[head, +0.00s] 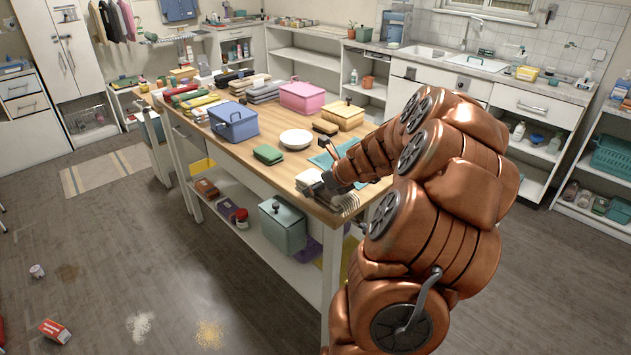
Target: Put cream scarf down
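A cream folded cloth (307,178), which looks like the cream scarf, is at the near right end of the wooden-topped table (262,174). My gripper (322,187) is low at the cloth's right side, close to the tabletop. The gripper is small and dark here, and my copper arm comes in from the right. I cannot tell whether the fingers hold the cloth or only touch it.
A green folded cloth (268,154), a white bowl (296,139), a blue box (233,121), a yellow box (342,115) and a teal cloth (322,160) are on the table. Stacked cloths fill the far end. Bare wood shows left of the cream cloth. Spills and a red box (55,331) are on the floor.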

